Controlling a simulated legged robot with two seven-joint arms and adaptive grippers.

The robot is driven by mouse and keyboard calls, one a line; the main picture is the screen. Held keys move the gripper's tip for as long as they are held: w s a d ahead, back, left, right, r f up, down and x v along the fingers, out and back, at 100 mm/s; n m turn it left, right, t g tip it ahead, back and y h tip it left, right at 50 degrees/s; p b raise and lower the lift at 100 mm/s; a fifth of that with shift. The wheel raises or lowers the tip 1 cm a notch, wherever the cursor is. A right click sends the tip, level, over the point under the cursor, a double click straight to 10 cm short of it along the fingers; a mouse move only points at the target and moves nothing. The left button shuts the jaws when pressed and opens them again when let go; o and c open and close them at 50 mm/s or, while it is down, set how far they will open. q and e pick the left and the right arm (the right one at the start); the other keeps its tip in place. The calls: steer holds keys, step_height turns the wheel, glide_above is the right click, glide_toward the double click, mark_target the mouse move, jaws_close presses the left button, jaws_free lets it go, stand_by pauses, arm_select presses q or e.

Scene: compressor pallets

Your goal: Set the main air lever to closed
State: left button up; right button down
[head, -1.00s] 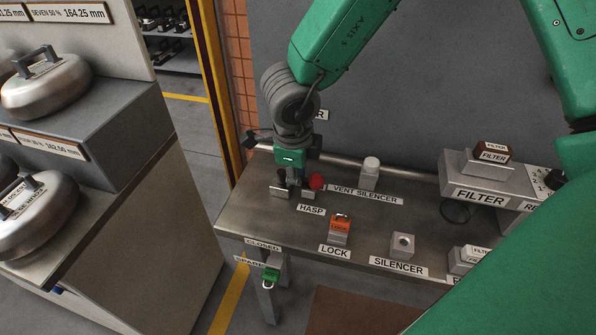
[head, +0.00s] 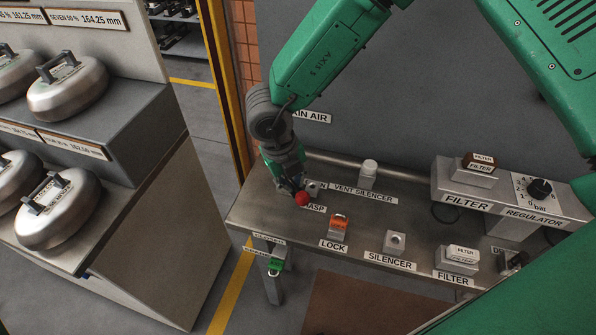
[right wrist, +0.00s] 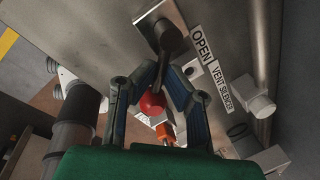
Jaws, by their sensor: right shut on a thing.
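The main air lever shows in the right wrist view as a dark arm (right wrist: 170,38) on a grey mount, with a red knob (right wrist: 152,104) at its end. In the head view the red knob (head: 302,199) is at the left end of the bench, just left of the partly covered HASP label. My right gripper (head: 297,190) is down at the lever. In the wrist view its fingers (right wrist: 155,88) are shut on the lever close to the knob. The OPEN label (right wrist: 202,47) lies beside the lever mount. The lever's pivot is mostly hidden in the head view. My left gripper is not in view.
The orange lock (head: 339,222), silencer block (head: 395,242) and vent silencer (head: 368,172) stand right of the lever. A green padlock (head: 276,265) hangs at the bench's front left. The filter and regulator unit (head: 510,205) is farther right. Steel weights fill the left rack.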

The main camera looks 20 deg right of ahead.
steer(key=m+p, duration=0.1)
steer(key=m, duration=0.1)
steer(key=a+m, duration=0.1)
steer(key=m+p, duration=0.1)
steer(key=m, duration=0.1)
steer(key=shift+w+a+r+m+g+p, duration=0.15)
steer(key=shift+w+a+m+g+p, duration=0.15)
steer(key=shift+w+a+g+p, duration=0.1)
steer(key=shift+w+a+m+g+y+p, duration=0.2)
steer(key=shift+m+p, duration=0.15)
steer(key=shift+m, duration=0.5)
steer(key=shift+w+a+m+g+y+p, duration=0.15)
steer(key=shift+m+p, duration=0.15)
steer(key=shift+m, duration=0.55)
steer(key=c, duration=1.8)
jaws_free()
steer(key=shift+o, duration=0.9)
steer(key=shift+a, duration=0.1)
steer(key=shift+r, duration=0.15)
step_height(320, 180, up, 11)
steer(key=w+a, duration=0.1)
steer(key=shift+w+a, duration=0.35)
